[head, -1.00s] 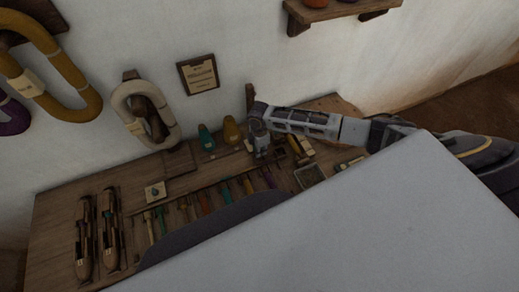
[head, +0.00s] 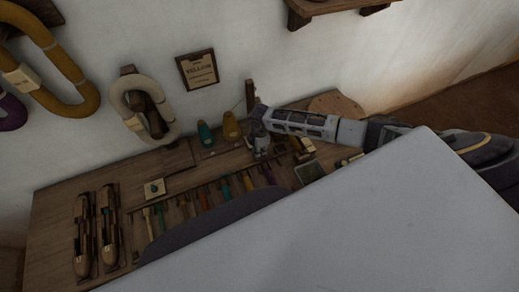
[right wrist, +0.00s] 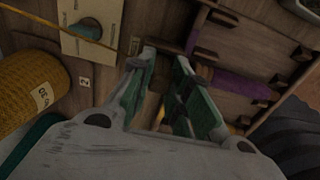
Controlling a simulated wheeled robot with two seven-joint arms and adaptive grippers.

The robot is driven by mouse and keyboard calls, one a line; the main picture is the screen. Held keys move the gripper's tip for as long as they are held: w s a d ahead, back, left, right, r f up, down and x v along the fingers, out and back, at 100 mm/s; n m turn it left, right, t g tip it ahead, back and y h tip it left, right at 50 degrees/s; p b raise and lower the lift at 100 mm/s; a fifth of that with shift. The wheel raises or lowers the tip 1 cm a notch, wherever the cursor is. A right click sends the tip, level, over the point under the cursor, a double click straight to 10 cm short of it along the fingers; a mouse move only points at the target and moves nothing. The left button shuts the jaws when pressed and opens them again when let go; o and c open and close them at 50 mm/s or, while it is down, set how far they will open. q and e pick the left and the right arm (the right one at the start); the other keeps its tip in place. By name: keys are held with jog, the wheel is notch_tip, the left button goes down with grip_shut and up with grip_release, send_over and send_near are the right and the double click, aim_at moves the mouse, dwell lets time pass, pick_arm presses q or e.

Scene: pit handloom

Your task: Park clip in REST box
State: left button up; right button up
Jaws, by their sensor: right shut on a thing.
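My right gripper (head: 261,152) is over the back part of the wooden bench, beside the yellow cone. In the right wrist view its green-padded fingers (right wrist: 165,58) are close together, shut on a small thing. That thing, which I take to be the clip, is mostly hidden between the fingers and in dark shade. I cannot make out a box marked REST. A small dark tray (head: 309,173) lies to the right of the gripper, partly behind the pale panel. My left gripper is not in view.
A yellow cone (head: 231,126) and a teal cone (head: 205,134) stand left of the gripper. A row of coloured tools lies in front. Two wooden shuttles (head: 82,235) lie at the left. A large pale panel (head: 330,235) covers the lower right. A pale card (head: 154,188) lies on the bench.

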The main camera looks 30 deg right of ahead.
jog(key=o, duration=0.8)
jog(key=shift+o, duration=0.2)
jog(key=o, duration=0.3)
jog(key=shift+r, duration=0.1)
jog(key=shift+r+p, duration=2.7)
jog(key=shift+p, duration=0.15)
jog(key=shift+r+p, duration=1.15)
jog(key=shift+r, duration=0.1)
